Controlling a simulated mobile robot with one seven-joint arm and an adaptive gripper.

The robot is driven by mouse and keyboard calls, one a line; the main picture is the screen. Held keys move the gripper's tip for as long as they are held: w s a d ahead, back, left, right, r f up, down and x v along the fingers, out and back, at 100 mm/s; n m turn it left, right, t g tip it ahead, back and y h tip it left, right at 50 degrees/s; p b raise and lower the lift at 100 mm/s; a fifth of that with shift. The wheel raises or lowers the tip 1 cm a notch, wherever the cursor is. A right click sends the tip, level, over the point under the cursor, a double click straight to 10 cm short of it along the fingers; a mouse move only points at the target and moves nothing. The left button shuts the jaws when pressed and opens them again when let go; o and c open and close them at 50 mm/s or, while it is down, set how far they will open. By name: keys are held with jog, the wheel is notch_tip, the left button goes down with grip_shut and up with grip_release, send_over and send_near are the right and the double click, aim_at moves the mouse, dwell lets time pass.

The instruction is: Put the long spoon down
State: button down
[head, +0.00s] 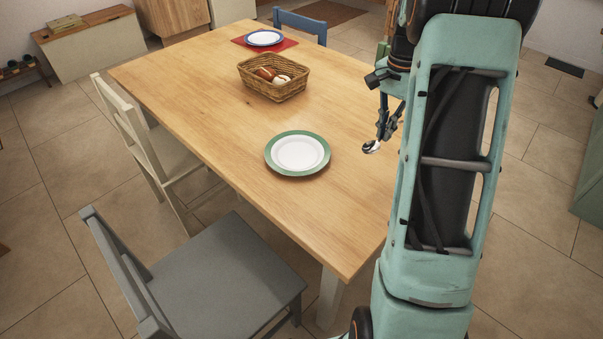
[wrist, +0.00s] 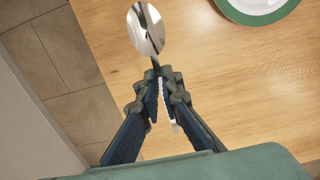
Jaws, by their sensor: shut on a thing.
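The long spoon is a shiny metal spoon; its bowl (wrist: 146,28) shows clearly at the top of the wrist view. My gripper (wrist: 164,82) is shut on its handle, with the bowl sticking out past the fingertips. In the head view the spoon bowl (head: 371,147) points down and left from my gripper (head: 386,132), over the right side of the wooden table (head: 205,97). I cannot tell how high above the tabletop the spoon is. Part of the handle is hidden between the fingers.
A green-rimmed plate (head: 298,153) lies left of the spoon. A wicker basket (head: 273,92) with food stands behind it. A blue-rimmed plate (head: 264,38) sits on a red mat (head: 238,41) at the far end. Bare wood lies around the green-rimmed plate. Chairs stand along the left and near sides.

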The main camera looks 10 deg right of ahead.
jog(key=s+a+f+b, duration=0.1)
jog(key=s+a+f, duration=0.3)
jog(key=a, duration=0.4)
send_over(341, 198)
jog(key=d, duration=0.1)
jog(key=f, duration=0.4)
jog(key=shift+w+d+b, duration=0.1)
jog(key=shift+w+b, duration=0.15)
jog(key=shift+b, duration=0.1)
jog(key=shift+s+a+f, duration=0.3)
jog(key=shift+a+f, duration=0.25)
jog(key=shift+f, duration=0.2)
jog(key=shift+a+f+b, duration=0.1)
jog(key=shift+f+b, duration=0.25)
jog(key=shift+f, duration=1.3)
jog(key=shift+f, duration=0.2)
jog(key=c, duration=2.1)
grip_release()
jog(key=shift+r, duration=0.15)
